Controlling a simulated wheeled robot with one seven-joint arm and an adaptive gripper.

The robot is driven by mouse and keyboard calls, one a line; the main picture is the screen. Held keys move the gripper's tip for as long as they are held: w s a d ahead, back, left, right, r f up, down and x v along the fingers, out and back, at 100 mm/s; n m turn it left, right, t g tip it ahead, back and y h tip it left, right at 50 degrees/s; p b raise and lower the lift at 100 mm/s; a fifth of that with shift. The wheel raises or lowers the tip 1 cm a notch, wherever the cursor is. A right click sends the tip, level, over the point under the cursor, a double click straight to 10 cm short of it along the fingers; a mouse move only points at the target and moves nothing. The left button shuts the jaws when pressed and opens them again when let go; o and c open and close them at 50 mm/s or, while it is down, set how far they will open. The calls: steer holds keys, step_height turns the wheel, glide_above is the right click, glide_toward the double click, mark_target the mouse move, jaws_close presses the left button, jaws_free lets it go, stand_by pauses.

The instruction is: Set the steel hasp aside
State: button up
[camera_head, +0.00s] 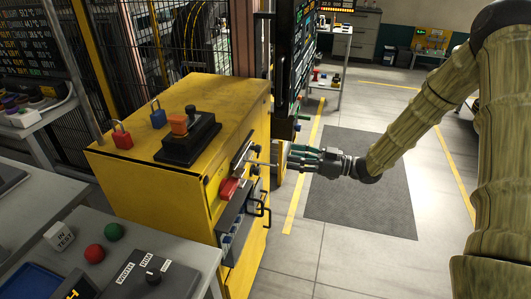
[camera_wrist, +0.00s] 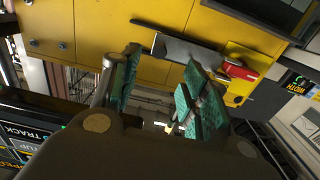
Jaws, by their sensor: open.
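A grey metal piece that looks like the steel hasp (camera_head: 243,157) is on the side face of the yellow cabinet (camera_head: 150,190), above a red handle (camera_head: 229,188). In the wrist view the grey plate of the hasp (camera_wrist: 186,50) lies along the yellow face beside the red part (camera_wrist: 238,70). My gripper (camera_head: 289,157) is just right of the hasp, pointing at it with its fingers roughly level. In the wrist view my gripper (camera_wrist: 163,62) is open, green pads apart, with nothing seen between them. Whether a fingertip touches the hasp cannot be told.
A red padlock (camera_head: 122,138), a blue padlock (camera_head: 158,117) and a black box with an orange knob (camera_head: 180,124) stand on the cabinet top. Black handles (camera_head: 263,205) jut from its side below. A grey bench (camera_head: 185,262) is at front left. The floor mat (camera_head: 365,195) is clear.

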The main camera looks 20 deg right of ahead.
steer(key=p+x, duration=0.2)
steer(key=x, duration=0.8)
steer(key=shift+a, duration=0.3)
steer(key=shift+w+r, duration=0.1)
steer(key=shift+w, duration=0.05)
jaws_close()
